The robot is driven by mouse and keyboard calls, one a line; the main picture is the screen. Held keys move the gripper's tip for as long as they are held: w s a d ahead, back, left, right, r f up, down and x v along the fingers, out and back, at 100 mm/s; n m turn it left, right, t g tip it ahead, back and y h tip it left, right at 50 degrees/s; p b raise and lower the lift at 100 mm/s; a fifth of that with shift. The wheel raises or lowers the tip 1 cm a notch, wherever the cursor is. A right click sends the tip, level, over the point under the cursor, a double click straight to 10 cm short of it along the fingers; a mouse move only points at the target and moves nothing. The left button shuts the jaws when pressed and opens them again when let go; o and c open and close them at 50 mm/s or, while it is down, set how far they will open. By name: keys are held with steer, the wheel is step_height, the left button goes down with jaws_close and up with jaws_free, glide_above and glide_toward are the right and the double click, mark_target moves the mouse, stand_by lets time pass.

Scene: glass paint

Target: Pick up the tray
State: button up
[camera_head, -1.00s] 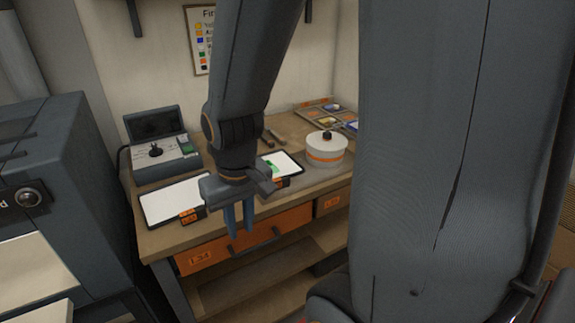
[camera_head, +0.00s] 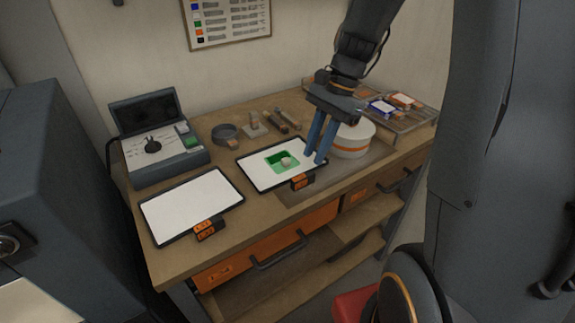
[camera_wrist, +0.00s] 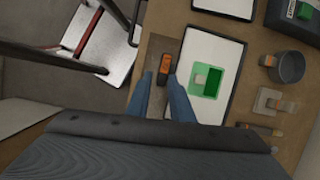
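Two flat white trays with black rims and orange-labelled front handles lie on the wooden bench. The left tray (camera_head: 185,208) is bare. The right tray (camera_head: 256,171) carries a green square (camera_head: 270,157) with a small pale block (camera_head: 287,162) on it; this tray also shows in the wrist view (camera_wrist: 199,45). My gripper (camera_head: 315,159) has its two blue fingers spread and empty, by the right tray's right end. In the wrist view, the right tray's orange-and-black handle (camera_wrist: 164,66) appears between the fingertips (camera_wrist: 163,82). I cannot tell the height gap.
A round white container with an orange band (camera_head: 352,140) stands right of my gripper. A grey control box (camera_head: 160,150) stands at the back left. A dark round bowl (camera_head: 225,134) and small tools lie behind the trays. A rack of samples (camera_head: 410,118) is at the far right.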

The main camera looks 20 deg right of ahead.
mark_target(304, 176)
steer(key=shift+w+d+m, duration=0.1)
steer(key=shift+w+m, duration=0.25)
steer(key=shift+m, duration=0.15)
steer(key=shift+f+y, duration=0.25)
steer(key=shift+y, duration=0.05)
steer(key=shift+p+x, duration=1.3)
steer(key=shift+x, duration=2.2)
steer(key=shift+w, duration=0.1)
steer(key=shift+c, duration=0.2)
jaws_close()
